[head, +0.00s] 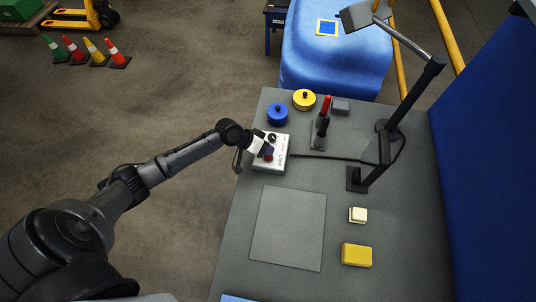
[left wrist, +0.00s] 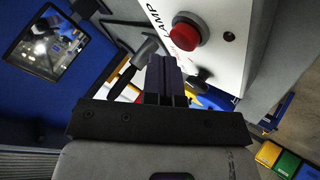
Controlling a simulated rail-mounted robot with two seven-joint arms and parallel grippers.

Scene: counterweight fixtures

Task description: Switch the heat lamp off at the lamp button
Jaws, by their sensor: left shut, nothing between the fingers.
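The white lamp control box (head: 272,165) sits at the left edge of the grey table, and its red button (head: 268,157) is partly covered by my gripper. In the left wrist view the round red button (left wrist: 187,32) stands out from the white face beside the word LAMP. My left gripper (head: 262,150) is shut and empty, over the box close to the button. Its dark fingertips (left wrist: 164,62) show just below and left of the button; I cannot tell whether they touch it. The heat lamp head (head: 360,15) hangs on a jointed arm. My right gripper is not in view.
Blue (head: 278,114) and yellow (head: 304,99) round weights and a red-handled tool (head: 325,108) stand behind the box. The lamp post (head: 384,140) rises at right. A cream block (head: 357,215) and a yellow block (head: 356,255) lie nearer, beside a flat grey mat (head: 288,228).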

